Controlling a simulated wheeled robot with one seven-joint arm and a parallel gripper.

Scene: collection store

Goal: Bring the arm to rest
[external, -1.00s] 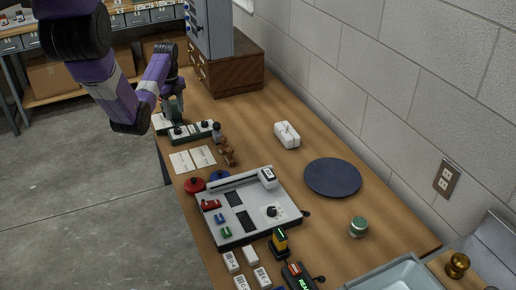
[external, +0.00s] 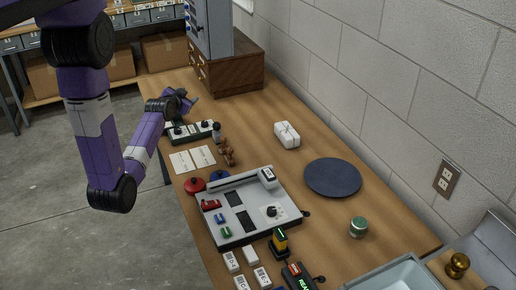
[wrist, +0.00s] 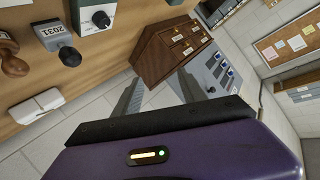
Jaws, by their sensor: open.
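My gripper (external: 187,103) is at the far left part of the wooden table, above and behind the green box with black knobs (external: 190,132). In the wrist view my gripper (wrist: 160,90) shows two grey fingers spread apart with nothing between them. Beyond the fingertips are the wooden drawer cabinet (wrist: 160,58) and the grey cabinet (wrist: 210,75). In the external view my arm hangs bent at the table's left edge, its elbow over the floor.
On the table are a stamp marked 2031 (wrist: 68,54), a brown wooden stamp (external: 227,152), a white package (external: 287,135), paper cards (external: 193,158), a grey console (external: 253,219) and a dark round mat (external: 333,177). Floor left of the table is clear.

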